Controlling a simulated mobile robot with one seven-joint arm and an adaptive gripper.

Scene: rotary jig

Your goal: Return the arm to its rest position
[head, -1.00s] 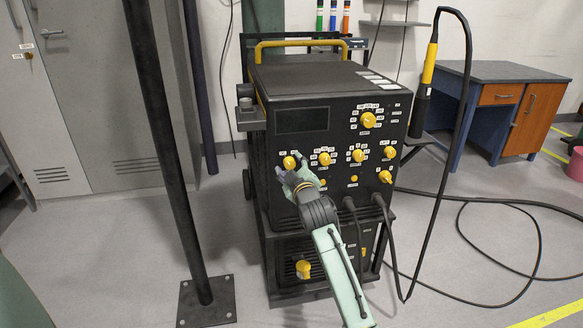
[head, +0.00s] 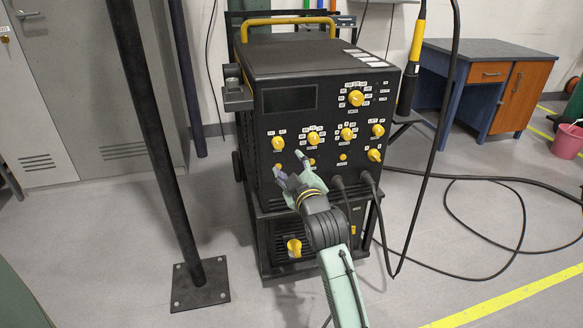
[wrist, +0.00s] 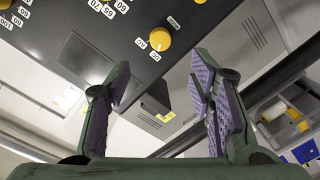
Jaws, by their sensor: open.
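My gripper (head: 292,175) is in front of the lower left part of the black machine (head: 335,185) in the head view, below the row of yellow knobs. In the wrist view my gripper (wrist: 157,100) has its two padded fingers spread wide with nothing between them. A yellow knob (wrist: 160,39) on the machine's panel shows beyond the fingers, apart from them. In the head view the upper left knob (head: 278,143) is uncovered. My arm reaches up from the bottom edge of the head view.
A dark post (head: 160,150) on a floor plate stands left of the machine. A black cable (head: 428,150) hangs on the right and loops over the floor. A blue desk (head: 460,95) and pink bucket (head: 567,142) are at the right. Grey lockers (head: 80,90) stand behind left.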

